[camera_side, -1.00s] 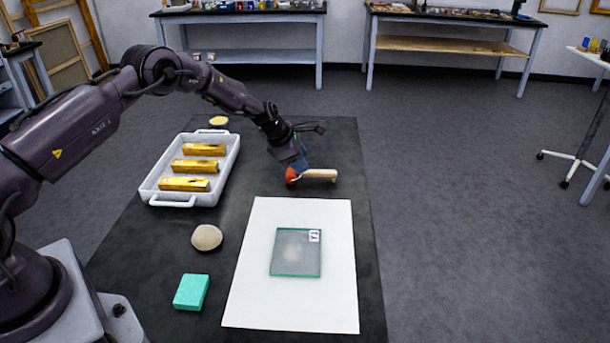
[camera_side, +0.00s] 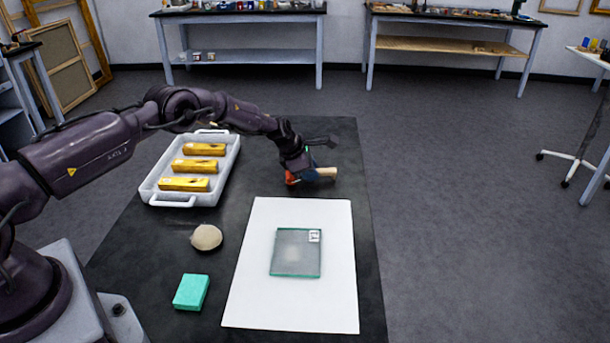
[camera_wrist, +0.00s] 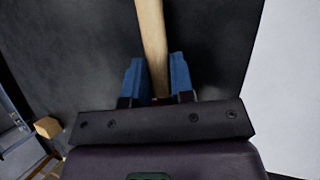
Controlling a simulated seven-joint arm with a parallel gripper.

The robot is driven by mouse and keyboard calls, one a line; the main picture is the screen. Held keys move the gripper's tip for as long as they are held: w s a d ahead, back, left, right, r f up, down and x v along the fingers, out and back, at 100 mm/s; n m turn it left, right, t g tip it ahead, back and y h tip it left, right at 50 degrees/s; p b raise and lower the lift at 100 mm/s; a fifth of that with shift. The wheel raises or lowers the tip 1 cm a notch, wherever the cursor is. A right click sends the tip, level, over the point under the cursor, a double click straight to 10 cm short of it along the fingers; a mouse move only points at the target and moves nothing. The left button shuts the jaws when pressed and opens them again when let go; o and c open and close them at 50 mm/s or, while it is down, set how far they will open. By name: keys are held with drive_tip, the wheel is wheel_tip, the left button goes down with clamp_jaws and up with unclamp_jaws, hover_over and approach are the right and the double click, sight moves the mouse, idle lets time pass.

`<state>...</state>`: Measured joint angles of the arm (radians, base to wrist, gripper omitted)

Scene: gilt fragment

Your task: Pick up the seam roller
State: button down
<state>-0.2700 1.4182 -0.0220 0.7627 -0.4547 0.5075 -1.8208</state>
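The seam roller lies on the dark mat, its pale wooden handle (camera_side: 328,174) pointing right and its red end (camera_side: 291,179) at the left in the side view. My gripper (camera_side: 309,179) is low over it, pointing down, with the fingers at the handle's near part. In the wrist view the wooden handle (camera_wrist: 152,40) runs between the two blue fingers of my gripper (camera_wrist: 159,78). The fingers stand apart, close to both sides of the handle. Whether they touch it I cannot tell. The red end is hidden in the wrist view.
A white tray (camera_side: 152,192) with three gold bars stands left of the roller. A round beige pad (camera_side: 206,237) and a green block (camera_side: 191,292) lie nearer. A glass plate (camera_side: 296,253) lies on a white sheet (camera_side: 255,305) in front. The mat (camera_side: 345,140) right of the roller is clear.

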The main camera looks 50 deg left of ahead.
idle(0.4)
drive_tip(key=r, duration=0.3)
drive_tip(key=shift+s+r, duration=0.2)
drive_tip(key=shift+r, duration=0.1)
drive_tip(key=s+d+r, duration=0.2)
drive_tip(key=s+r, duration=0.7)
drive_tip(key=s, duration=0.4)
drive_tip(key=shift+s+d+r, duration=0.15)
drive_tip(key=shift+d+r, duration=0.05)
drive_tip(key=shift+d, duration=0.2)
